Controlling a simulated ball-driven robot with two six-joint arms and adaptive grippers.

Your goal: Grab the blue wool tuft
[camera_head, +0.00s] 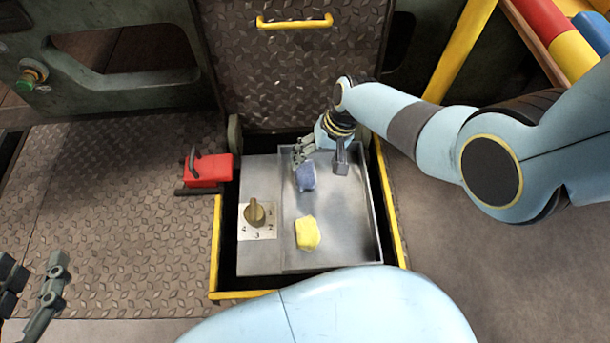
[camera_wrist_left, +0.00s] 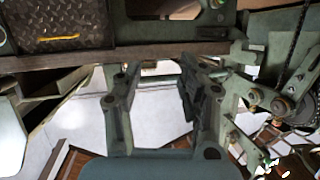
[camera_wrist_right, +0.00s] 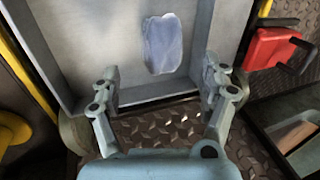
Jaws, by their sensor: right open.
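The blue wool tuft (camera_head: 305,177) lies in the shallow metal tray (camera_head: 348,225), near its far end. A yellow tuft (camera_head: 308,233) lies nearer in the same tray. My right gripper (camera_head: 320,161) is over the far end of the tray, just beyond the blue tuft. In the right wrist view the blue tuft (camera_wrist_right: 163,43) shows ahead of the open, empty fingers (camera_wrist_right: 161,82), about centred between them; I see no contact. My left gripper (camera_head: 30,290) is at the lower left, open and empty, far from the tray; its fingers (camera_wrist_left: 157,92) stand apart in the left wrist view.
A dial (camera_head: 257,212) with numbers sits on the panel left of the tray. A red block with a dark handle (camera_head: 208,171) stands left of the yellow-edged opening. The raised hatch lid (camera_head: 295,75) with a yellow handle (camera_head: 294,23) stands behind. The patterned floor at left is clear.

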